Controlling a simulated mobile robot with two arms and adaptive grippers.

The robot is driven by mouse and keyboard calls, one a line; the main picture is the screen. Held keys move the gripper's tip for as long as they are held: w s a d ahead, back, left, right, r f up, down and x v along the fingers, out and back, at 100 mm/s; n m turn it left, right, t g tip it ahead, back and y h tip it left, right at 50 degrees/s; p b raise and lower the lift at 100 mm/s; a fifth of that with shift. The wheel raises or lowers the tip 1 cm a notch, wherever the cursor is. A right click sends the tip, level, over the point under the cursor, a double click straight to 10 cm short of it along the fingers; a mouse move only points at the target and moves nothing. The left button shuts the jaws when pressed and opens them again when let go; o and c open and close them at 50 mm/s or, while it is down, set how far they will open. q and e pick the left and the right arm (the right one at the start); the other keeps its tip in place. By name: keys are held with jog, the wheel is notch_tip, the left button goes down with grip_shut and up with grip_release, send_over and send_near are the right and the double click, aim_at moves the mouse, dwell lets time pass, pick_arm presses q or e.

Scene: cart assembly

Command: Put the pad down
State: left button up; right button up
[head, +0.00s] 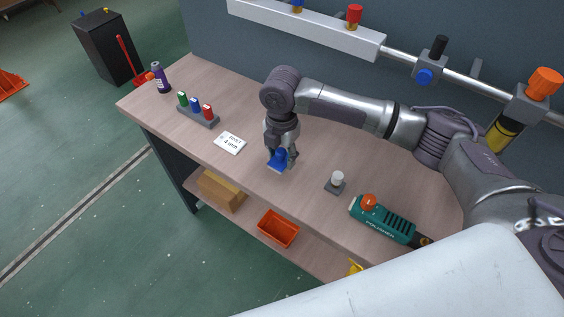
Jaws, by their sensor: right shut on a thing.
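A small blue pad (275,163) with a pale underside is between the fingers of my right gripper (280,157). The gripper points down and is shut on the pad, at or just above the wooden bench top (310,165). I cannot tell whether the pad touches the bench. The fingers hide part of the pad. My left gripper is not in view.
Left of the gripper lie a white card (229,142) and a rack of coloured markers (198,110). To the right stand a small white-topped peg (337,180) and a green tool (382,220). A purple bottle (160,78) stands far left. An orange bin (278,228) is below.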

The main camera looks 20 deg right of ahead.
aim_at(282, 164)
notch_tip(282, 164, down, 4)
jog(key=shift+s+r+p, duration=0.1)
jog(key=shift+r+p, duration=0.15)
jog(key=shift+p, duration=0.1)
jog(key=shift+f, duration=0.15)
jog(key=shift+f, duration=0.2)
jog(key=o, duration=1)
jog(key=shift+r, duration=0.15)
notch_tip(282, 164, up, 12)
jog(key=shift+r+b, duration=0.1)
jog(key=shift+b, duration=0.85)
